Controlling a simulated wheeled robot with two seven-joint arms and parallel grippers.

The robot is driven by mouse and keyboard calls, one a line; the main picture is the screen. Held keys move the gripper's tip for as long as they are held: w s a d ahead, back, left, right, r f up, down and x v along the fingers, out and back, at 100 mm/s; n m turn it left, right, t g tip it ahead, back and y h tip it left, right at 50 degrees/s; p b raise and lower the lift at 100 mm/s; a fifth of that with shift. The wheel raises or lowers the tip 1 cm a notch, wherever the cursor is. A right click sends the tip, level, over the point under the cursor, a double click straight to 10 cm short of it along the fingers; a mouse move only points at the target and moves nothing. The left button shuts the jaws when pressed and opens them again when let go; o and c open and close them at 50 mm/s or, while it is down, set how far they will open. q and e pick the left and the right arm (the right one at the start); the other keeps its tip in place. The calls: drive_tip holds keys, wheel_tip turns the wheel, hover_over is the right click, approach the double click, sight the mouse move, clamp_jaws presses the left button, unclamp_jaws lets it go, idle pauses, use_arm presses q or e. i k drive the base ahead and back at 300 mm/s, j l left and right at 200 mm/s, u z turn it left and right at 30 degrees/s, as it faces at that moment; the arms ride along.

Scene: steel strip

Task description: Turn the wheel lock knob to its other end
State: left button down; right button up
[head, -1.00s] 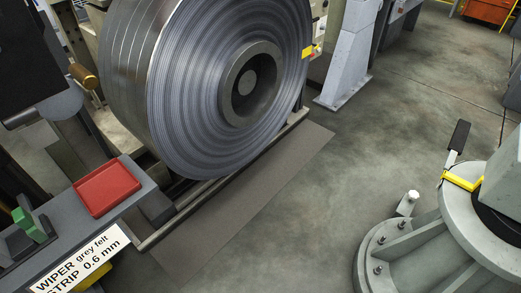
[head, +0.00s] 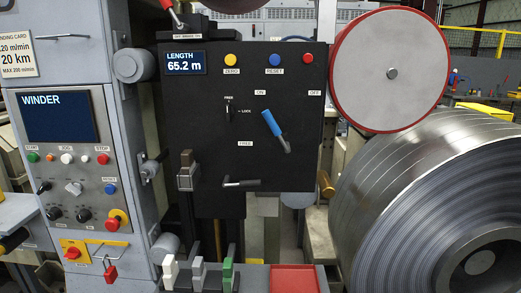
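The wheel lock knob is most likely the small dark knob (head: 229,110) on the black panel (head: 210,140) in the head view. It stands about upright, with a FREE label just above it and a LOCK label to its right. It looks turned toward FREE, but it is too small to be sure. Neither of my grippers is in view.
A red-rimmed measuring wheel (head: 390,70) and a steel coil (head: 440,200) stand at right. The WINDER cabinet (head: 75,170) stands at left.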

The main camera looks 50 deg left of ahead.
sight(229, 111)
drive_tip(key=u, duration=1.55)
